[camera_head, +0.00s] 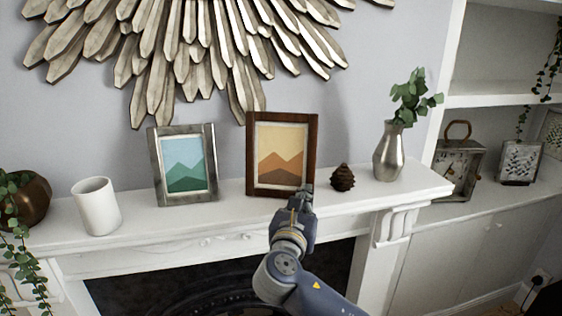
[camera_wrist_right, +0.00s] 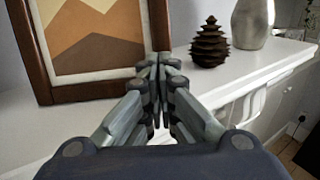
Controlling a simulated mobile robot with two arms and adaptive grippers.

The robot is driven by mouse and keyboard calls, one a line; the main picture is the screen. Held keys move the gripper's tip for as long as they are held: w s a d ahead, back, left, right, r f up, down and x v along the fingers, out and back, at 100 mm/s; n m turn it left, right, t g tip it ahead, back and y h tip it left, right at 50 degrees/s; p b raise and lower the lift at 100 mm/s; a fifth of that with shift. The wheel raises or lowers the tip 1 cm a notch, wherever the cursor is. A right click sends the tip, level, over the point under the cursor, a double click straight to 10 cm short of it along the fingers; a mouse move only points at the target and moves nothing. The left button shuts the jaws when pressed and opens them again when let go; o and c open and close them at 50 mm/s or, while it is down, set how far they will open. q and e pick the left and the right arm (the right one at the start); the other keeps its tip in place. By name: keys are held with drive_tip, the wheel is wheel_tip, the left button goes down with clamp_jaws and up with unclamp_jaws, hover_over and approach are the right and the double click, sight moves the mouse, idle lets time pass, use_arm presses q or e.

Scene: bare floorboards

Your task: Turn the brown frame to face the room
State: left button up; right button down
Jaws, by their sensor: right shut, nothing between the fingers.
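The brown frame (camera_head: 252,150) stands upright on the white mantel, its orange mountain picture showing toward me. In the right wrist view the brown frame (camera_wrist_right: 40,62) fills the upper left. My right gripper (camera_head: 303,192) is at the frame's lower right corner. In the wrist view the right gripper's shut fingertips (camera_wrist_right: 160,62) overlap the frame's right edge, with nothing between them. I cannot tell whether they touch the frame. My left gripper is not in view.
On the mantel (camera_head: 240,211), a silver frame (camera_head: 155,165) and white cup (camera_head: 97,207) stand left of the brown frame. A pinecone (camera_head: 342,178) and silver vase (camera_head: 389,155) stand close on its right. A sunburst ornament (camera_head: 160,50) hangs above.

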drive_tip(key=shift+w+d, duration=0.2)
drive_tip(key=shift+w, duration=0.8)
drive_tip(key=shift+w+d, duration=0.15)
drive_tip(key=shift+w, duration=0.8)
drive_tip(key=shift+w+d, duration=0.2)
drive_tip(key=shift+w, duration=0.8)
drive_tip(key=shift+s+a+r+p, duration=0.1)
drive_tip(key=shift+s+p, duration=0.4)
drive_tip(key=shift+p, duration=0.05)
drive_tip(key=s+a+p, duration=0.2)
drive_tip(key=s+p, duration=0.4)
drive_tip(key=s, duration=0.6)
drive_tip(key=shift+a+p, duration=0.15)
drive_tip(key=shift+p, duration=0.25)
drive_tip(key=shift+w, duration=0.1)
